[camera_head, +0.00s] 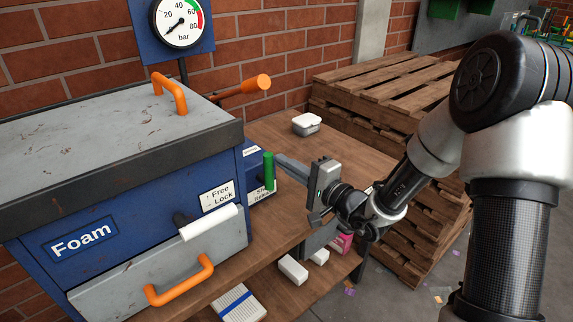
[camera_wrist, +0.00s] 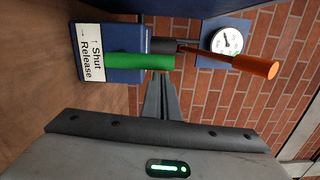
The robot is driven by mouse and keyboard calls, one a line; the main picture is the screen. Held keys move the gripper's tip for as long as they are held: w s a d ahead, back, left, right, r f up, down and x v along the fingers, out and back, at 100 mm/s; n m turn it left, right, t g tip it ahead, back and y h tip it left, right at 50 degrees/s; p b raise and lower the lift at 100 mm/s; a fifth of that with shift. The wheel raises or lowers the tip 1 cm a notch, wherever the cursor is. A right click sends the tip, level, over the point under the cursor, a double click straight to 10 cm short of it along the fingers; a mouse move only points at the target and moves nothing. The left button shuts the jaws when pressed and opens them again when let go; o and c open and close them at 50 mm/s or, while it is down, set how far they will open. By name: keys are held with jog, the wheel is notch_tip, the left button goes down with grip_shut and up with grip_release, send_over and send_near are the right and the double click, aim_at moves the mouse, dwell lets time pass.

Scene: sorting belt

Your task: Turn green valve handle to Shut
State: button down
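The green valve handle (camera_head: 268,170) stands upright in the head view at the right end of a small blue box (camera_head: 257,160). In the wrist view the green handle (camera_wrist: 140,62) lies crosswise just beyond my fingertips. The box carries a white label (camera_wrist: 91,52) reading Shut and Release with arrows; in the head view the handle partly covers it. My gripper (camera_head: 281,161) is right of the handle, its fingers pointing left at it. The fingers lie side by side, seemingly shut with nothing between them. I cannot tell whether they touch the handle.
A large blue Foam box (camera_head: 82,236) with grey lid, orange handles and a white-gripped lever (camera_head: 208,222) stands left. An orange-tipped lever (camera_head: 256,84) juts out behind it, below a gauge (camera_head: 180,22). A small white container (camera_head: 306,124) sits on the bench; pallets (camera_head: 385,85) stand behind.

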jog(key=shift+s+a, duration=0.1)
jog(key=shift+a, duration=0.05)
jog(key=s+d, duration=0.4)
jog(key=d, duration=0.7)
jog(key=shift+s, duration=0.15)
